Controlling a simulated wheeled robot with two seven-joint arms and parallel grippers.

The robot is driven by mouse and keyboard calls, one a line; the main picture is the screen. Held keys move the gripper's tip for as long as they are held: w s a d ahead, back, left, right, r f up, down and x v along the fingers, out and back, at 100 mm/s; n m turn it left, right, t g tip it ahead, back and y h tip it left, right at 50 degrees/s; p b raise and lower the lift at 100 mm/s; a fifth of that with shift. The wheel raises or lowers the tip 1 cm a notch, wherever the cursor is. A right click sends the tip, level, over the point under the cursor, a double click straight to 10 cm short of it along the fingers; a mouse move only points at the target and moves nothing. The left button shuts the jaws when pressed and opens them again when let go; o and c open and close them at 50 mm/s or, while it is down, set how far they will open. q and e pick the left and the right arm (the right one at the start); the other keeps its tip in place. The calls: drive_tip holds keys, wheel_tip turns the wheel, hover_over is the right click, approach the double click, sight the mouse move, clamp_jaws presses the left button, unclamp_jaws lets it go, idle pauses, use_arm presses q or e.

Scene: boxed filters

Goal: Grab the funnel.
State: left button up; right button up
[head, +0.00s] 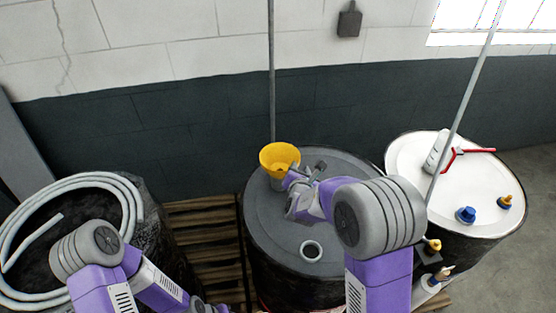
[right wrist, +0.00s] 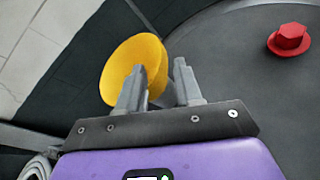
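The yellow funnel (head: 280,156) stands at the back left of the middle drum's dark lid, its wide mouth up. My right gripper (head: 291,177) is beside its lower part, on the right. In the right wrist view the funnel's yellow cone (right wrist: 138,62) shows beyond the two fingers of my right gripper (right wrist: 160,72). The fingers stand apart, with a grey part, apparently the funnel's neck, between them. I cannot tell whether they press on it. Only a bit of my left gripper (head: 207,308) shows at the bottom edge, its fingers not clear.
The middle drum (head: 265,225) has a round opening (head: 312,251) in its lid. A red cap (right wrist: 289,40) lies on that lid. A white-topped drum (head: 410,160) with small fittings stands right; a hose coil (head: 125,190) lies left. A thin pole (head: 271,80) rises behind the funnel.

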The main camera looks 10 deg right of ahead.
drive_tip(key=shift+p+x, duration=0.7)
drive_tip(key=shift+x, duration=2.5)
drive_tip(key=shift+a, duration=0.2)
clamp_jaws()
